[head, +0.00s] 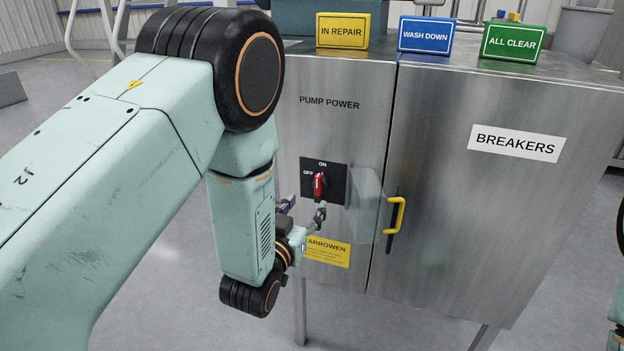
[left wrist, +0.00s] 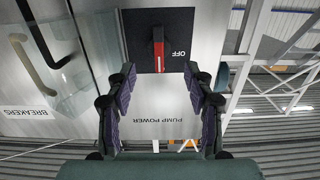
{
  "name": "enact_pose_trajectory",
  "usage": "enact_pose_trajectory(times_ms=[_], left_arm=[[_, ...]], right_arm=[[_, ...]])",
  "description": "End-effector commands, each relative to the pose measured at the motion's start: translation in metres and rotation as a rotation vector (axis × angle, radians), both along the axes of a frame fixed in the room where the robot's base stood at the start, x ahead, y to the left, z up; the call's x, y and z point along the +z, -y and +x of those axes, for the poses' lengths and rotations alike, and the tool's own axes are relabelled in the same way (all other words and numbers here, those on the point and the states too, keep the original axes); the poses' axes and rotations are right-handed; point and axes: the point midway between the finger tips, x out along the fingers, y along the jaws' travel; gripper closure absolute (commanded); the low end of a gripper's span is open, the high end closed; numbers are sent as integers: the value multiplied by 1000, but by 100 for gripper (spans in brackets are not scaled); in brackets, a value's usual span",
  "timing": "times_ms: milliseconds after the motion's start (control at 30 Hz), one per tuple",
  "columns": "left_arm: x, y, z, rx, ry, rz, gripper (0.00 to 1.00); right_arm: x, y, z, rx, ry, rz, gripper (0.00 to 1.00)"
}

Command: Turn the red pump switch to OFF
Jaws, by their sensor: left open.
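The red pump switch (head: 319,184) sits on a black plate (head: 338,190) on the steel cabinet's left door, under the PUMP POWER label. Its handle stands upright, in line with the ON mark above; OFF is at the upper left. My left gripper (head: 304,208) is open and empty, just below and in front of the plate. In the left wrist view, which is upside down, the red handle (left wrist: 157,50) lies ahead of and roughly between the open fingertips (left wrist: 160,78), with no visible contact. My right gripper is not in view.
The steel cabinet's right door (head: 490,200) reads BREAKERS and has a yellow handle (head: 396,216). Yellow IN REPAIR (head: 342,30), blue WASH DOWN (head: 426,35) and green ALL CLEAR (head: 512,42) signs stand on top. A yellow label (head: 328,253) is below the switch.

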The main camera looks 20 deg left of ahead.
Motion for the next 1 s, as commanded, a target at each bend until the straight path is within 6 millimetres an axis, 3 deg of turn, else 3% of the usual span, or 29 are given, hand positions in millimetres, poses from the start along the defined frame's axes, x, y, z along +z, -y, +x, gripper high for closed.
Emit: enact_pose_trajectory(times_ms=[233, 700, 1000], left_arm=[[11, 3, 6, -2, 57, -9, 47], [10, 3, 68, -1, 53, -9, 47], [11, 2, 76, 0, 51, -9, 47]], right_arm=[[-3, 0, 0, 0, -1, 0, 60], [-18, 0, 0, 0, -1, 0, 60], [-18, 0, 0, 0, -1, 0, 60]])
